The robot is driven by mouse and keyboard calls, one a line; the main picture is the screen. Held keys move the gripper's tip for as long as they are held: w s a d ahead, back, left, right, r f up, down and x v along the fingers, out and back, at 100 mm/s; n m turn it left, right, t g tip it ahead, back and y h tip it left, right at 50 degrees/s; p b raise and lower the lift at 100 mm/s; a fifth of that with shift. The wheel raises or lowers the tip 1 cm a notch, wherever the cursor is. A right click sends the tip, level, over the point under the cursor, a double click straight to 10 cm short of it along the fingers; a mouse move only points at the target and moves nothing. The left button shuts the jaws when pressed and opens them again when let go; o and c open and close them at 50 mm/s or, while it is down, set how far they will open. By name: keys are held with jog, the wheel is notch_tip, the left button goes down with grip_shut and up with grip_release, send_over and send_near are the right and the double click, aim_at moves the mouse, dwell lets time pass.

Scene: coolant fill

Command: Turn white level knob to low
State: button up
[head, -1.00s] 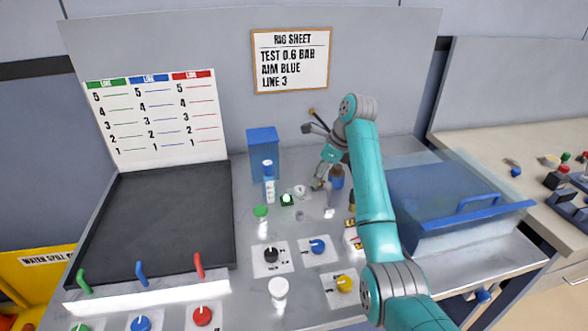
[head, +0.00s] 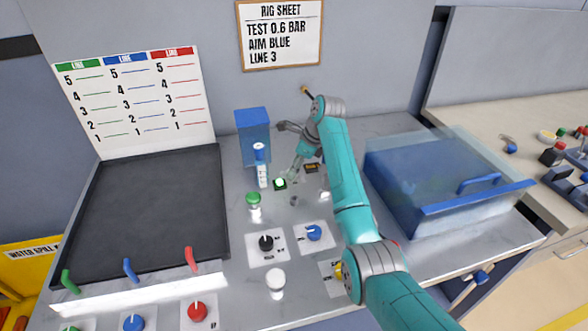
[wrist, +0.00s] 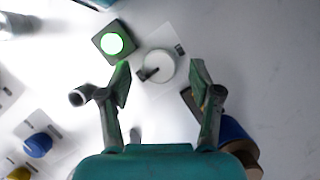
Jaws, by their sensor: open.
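A round white knob (wrist: 158,66) on a small pale plate shows in the wrist view, with a dark pointer toward its lower left. The plate's markings are too small to read. My gripper (wrist: 160,74) is open, its fingers to the left and right of the knob in the picture; I cannot tell whether they touch it. In the head view my gripper (head: 291,176) is low over the panel beside a lit green button (head: 279,184), and the knob is hidden behind it. The green button also shows in the wrist view (wrist: 113,43), close to the left finger.
A blue box (head: 253,135) and a clear vial (head: 262,168) stand left of my gripper. A black knob (head: 266,243), a blue knob (head: 314,232) and a white-capped post (head: 275,281) are nearer. A blue-lidded bin (head: 430,190) is right of my arm.

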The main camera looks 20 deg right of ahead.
jog(key=shift+x, duration=0.75)
jog(key=c, duration=1.1)
jog(key=shift+c, duration=0.2)
jog(key=shift+n, duration=0.5)
jog(key=n+g, duration=0.2)
jog(key=n, duration=0.2)
jog(key=shift+w+n+y, duration=0.1)
jog(key=shift+n+y, duration=0.3)
jog(key=n+g, duration=0.1)
jog(key=n, duration=0.2)
jog(key=shift+n+g, duration=0.3)
jog(key=shift+n, duration=0.1)
jog(key=shift+n+g+h, duration=0.3)
jog(key=shift+n, duration=0.3)
